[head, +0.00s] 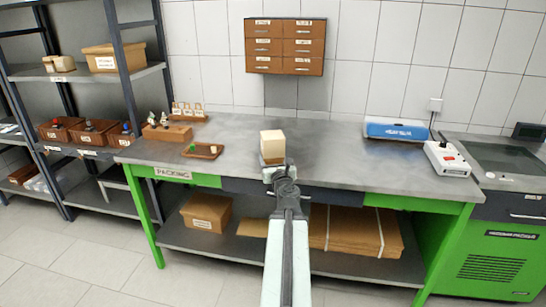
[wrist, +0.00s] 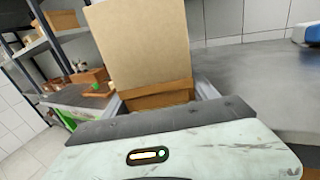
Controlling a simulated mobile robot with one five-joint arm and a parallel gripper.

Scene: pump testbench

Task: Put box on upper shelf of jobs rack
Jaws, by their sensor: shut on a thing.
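A small box (head: 272,142), cream above and brown at its base, is held upright at the end of my arm. My gripper (head: 274,166) is shut on its lower part, in front of the packing bench. In the wrist view the box (wrist: 142,45) rises between the two grey fingers of my gripper (wrist: 158,98) and hides what is behind it. A dark metal rack (head: 118,150) with several shelves stands at the left. Its upper shelf (head: 75,75) bears a cardboard box and small boxes; bare room shows between them.
Brown bins (head: 90,131) fill the rack's middle shelf. A drawer cabinet (head: 285,46) hangs on the wall.

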